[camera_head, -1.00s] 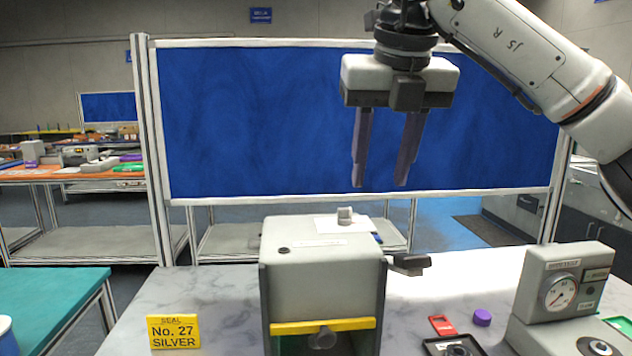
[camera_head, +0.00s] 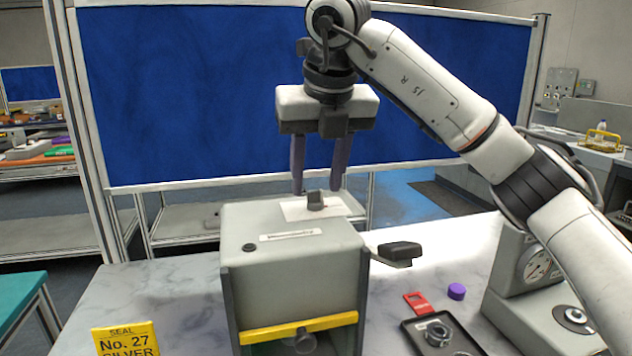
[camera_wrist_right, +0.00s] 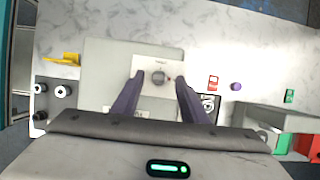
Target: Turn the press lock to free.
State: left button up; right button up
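The grey press (camera_head: 290,260) stands on the marble table, with a yellow bar across its front. A small dark grey knob, which looks like the press lock (camera_head: 315,201), sits on a white plate (camera_head: 335,207) on its top. The knob also shows in the right wrist view (camera_wrist_right: 158,77). My right gripper (camera_head: 316,189) points down with its two purple fingers apart and empty. In the right wrist view the knob lies between the fingertips (camera_wrist_right: 158,86), a little past them, with clear space on both sides. The print on the plate is too small to read. My left gripper is out of view.
A black-handled lever (camera_head: 400,251) sticks out from the press's right side. To its right are a red tag (camera_head: 419,303), a purple cap (camera_head: 456,291), a black tray (camera_head: 408,330) and a gauge unit (camera_head: 505,305). A yellow seal sign (camera_head: 126,340) stands at front left.

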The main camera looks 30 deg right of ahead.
jog(key=shift+w+d+f, duration=0.1)
jog(key=shift+w+f, duration=0.2)
jog(key=shift+f, duration=0.35)
jog(key=shift+c, duration=0.2)
grip_shut()
